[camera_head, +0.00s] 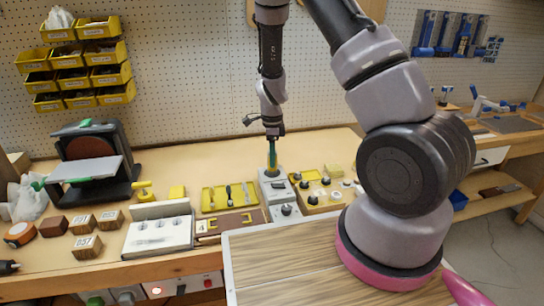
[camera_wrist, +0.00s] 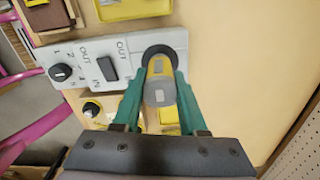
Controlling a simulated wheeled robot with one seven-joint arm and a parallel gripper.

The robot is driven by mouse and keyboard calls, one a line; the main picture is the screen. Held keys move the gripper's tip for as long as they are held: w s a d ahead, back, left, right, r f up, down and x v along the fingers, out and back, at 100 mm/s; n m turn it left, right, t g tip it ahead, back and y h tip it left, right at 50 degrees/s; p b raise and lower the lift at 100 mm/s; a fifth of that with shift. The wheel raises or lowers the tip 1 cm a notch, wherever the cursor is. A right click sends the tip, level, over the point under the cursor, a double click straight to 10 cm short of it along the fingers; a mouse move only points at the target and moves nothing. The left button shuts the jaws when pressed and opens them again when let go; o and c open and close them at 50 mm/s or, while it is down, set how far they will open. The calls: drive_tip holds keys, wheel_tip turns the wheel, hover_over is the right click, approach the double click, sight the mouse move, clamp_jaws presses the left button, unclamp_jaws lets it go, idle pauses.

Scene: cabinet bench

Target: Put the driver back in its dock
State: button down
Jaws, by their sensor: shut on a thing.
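The driver (camera_wrist: 158,92), yellow with a grey end, is held between the green fingers of my gripper (camera_wrist: 160,78) in the wrist view. In the head view my gripper (camera_head: 272,148) points down, with a bit of yellow below its fingers. The dock appears to be the grey unit (camera_wrist: 121,50) with a round dark socket (camera_wrist: 173,53), a black switch and a knob; it also shows in the head view (camera_head: 271,199). The driver's far end overlaps the socket. Whether its tip is inside or just above, I cannot tell.
A yellow tray (camera_head: 229,197) lies left of the dock, and a board with several knobs (camera_head: 318,193) right of it. A white block (camera_head: 158,235), wooden blocks (camera_head: 87,247) and a sander (camera_head: 92,165) stand farther left. Bench behind the dock is clear.

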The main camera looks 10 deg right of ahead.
drive_tip(key=shift+f, duration=0.85)
idle(0.9)
drive_tip(key=shift+c, duration=0.7)
unclamp_jaws()
drive_tip(key=shift+r, duration=0.1)
drive_tip(key=shift+r, duration=3.45)
